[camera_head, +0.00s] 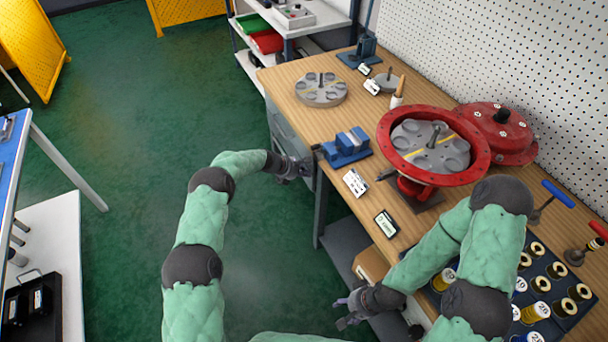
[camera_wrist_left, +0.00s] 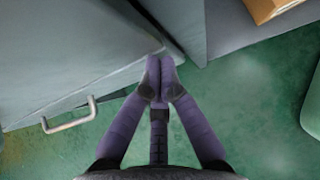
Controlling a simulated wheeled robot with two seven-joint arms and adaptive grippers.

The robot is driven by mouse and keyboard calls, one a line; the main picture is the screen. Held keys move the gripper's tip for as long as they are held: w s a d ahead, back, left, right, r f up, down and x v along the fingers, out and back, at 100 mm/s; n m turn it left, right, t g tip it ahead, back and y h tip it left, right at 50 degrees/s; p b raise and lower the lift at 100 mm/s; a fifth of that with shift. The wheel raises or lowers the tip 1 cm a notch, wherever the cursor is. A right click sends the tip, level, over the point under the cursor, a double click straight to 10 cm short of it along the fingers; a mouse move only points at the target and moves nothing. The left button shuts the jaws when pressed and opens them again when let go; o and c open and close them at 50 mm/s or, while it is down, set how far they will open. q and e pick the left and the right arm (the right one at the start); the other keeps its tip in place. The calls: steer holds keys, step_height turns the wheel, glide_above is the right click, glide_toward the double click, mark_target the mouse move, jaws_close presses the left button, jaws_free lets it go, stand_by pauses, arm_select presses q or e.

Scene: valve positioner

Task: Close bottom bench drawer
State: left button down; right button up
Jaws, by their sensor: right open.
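The grey bench drawer unit (camera_head: 279,125) is under the left end of the wooden bench, mostly hidden below the top and behind my left gripper. In the left wrist view its grey face (camera_wrist_left: 70,50) fills the upper left, with a metal bar handle (camera_wrist_left: 72,118) low at left. I cannot tell how far the bottom drawer stands out. My left gripper (camera_head: 306,167) is beside the unit's near end, its fingertips (camera_wrist_left: 160,77) together at the grey edge, nothing seen between them; contact is unclear. My right gripper (camera_head: 344,310) is open and empty near the bench's front edge.
The bench top (camera_head: 300,120) carries a blue vise (camera_head: 347,147), a red valve housing (camera_head: 433,150) and several spools. A cardboard box (camera_head: 371,266) sits on the lower shelf and shows in the left wrist view (camera_wrist_left: 272,8). The green floor left of the bench is clear.

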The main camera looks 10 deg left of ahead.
arm_select(q)
steer(key=s+a+f+p+v, duration=0.1)
steer(key=f+p+v, duration=0.1)
steer(key=v, duration=1)
steer(key=shift+s+a+r+p, duration=0.3)
steer(key=shift+a+p, duration=0.3)
steer(key=shift+p, duration=0.25)
arm_select(e)
steer(key=shift+s+a+r, duration=0.15)
steer(key=shift+s+r, duration=0.1)
steer(key=shift+r, duration=0.7)
steer(key=shift+s+a+r, duration=0.1)
steer(key=shift+s+r, duration=0.1)
steer(key=shift+r, duration=0.7)
